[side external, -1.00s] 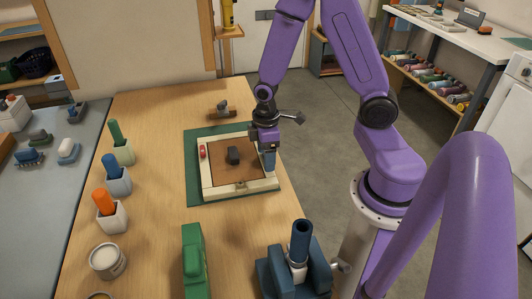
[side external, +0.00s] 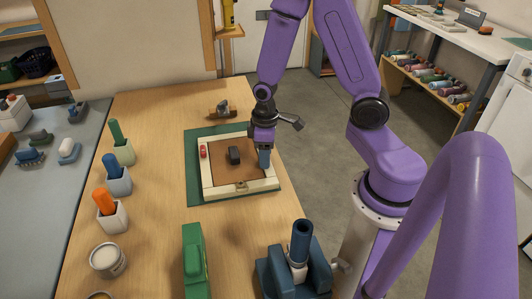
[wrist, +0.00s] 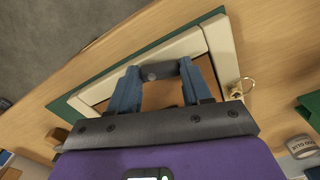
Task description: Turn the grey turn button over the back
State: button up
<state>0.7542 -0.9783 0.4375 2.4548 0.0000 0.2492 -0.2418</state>
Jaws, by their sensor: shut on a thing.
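A cream frame (side external: 207,182) lies on a green mat (side external: 193,168), with a brown back (side external: 225,173) inside it. My gripper (side external: 264,163) is low over the frame's right rail. In the wrist view, its two blue fingers are shut on the grey turn button (wrist: 158,71), a dark grey bar between the fingertips at the rail's inner edge. In the side view the fingers hide this button. A red turn button (side external: 203,152) sits on the left rail.
A brass ring (wrist: 243,87) is on the near rail. A wooden block with a grey part (side external: 222,111) lies beyond the mat. A green tool (side external: 194,262) and a blue vise-like stand (side external: 296,270) are nearer. Pots with coloured handles (side external: 118,180) line the left.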

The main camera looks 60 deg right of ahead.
jog(key=m, duration=0.3)
jog(key=shift+w+a+m, duration=0.1)
jog(key=shift+w+m, duration=0.05)
jog(key=shift+m, duration=0.25)
jog(key=m, duration=0.3)
jog(key=shift+w+m, duration=0.1)
jog(key=shift+m, duration=0.2)
jog(key=m, duration=0.3)
jog(key=shift+w+m, duration=0.15)
jog(key=shift+m, duration=0.15)
jog(key=shift+w+m, duration=0.1)
jog(key=shift+m, duration=1.5)
jog(key=shift+d, duration=0.2)
jog(key=o, duration=1.1)
jog(key=shift+c, duration=0.2)
jog(key=shift+r, duration=0.1)
notch_tip(320, 180, up, 17)
